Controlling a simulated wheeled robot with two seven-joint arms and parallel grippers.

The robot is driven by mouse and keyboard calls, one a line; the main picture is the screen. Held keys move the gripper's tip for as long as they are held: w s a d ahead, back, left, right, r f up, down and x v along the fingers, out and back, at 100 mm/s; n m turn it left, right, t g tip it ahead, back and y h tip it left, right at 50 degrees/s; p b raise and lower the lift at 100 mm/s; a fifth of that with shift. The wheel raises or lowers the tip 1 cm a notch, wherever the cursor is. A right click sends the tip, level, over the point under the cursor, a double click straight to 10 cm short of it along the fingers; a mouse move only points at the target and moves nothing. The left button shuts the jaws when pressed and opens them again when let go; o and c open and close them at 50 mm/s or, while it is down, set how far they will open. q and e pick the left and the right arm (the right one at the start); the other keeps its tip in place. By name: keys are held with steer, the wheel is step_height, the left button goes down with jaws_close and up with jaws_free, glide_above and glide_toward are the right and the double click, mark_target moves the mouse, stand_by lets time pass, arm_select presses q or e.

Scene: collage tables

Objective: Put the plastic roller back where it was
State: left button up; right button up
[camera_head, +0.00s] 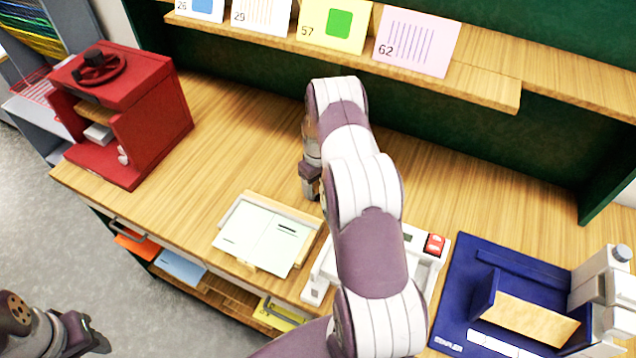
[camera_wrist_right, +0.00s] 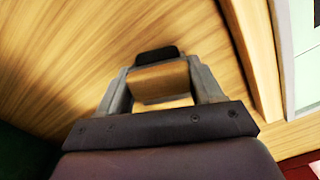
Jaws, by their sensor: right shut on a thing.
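My right gripper (camera_head: 312,188) points down at the wooden table, beyond the white open booklet, half hidden by my own right arm. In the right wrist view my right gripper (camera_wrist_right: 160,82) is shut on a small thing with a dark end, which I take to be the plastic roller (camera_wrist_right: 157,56). A tan part shows between the fingers, but I cannot tell whether it is roller or table. The roller cannot be made out in the head view. My left gripper (camera_head: 88,335) is at the bottom left, off the table, its jaws unclear.
A red press (camera_head: 125,120) stands at the left. The booklet (camera_head: 268,235) lies on a pale tray at the front. A white device with red buttons (camera_head: 434,245) and a blue stapler base (camera_head: 455,290) are at the right. A shelf with cards (camera_head: 480,85) overhangs the back.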

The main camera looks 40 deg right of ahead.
steer(key=o, duration=1.3)
steer(key=shift+o, duration=1)
steer(key=shift+s, duration=0.1)
steer(key=shift+r, duration=0.1)
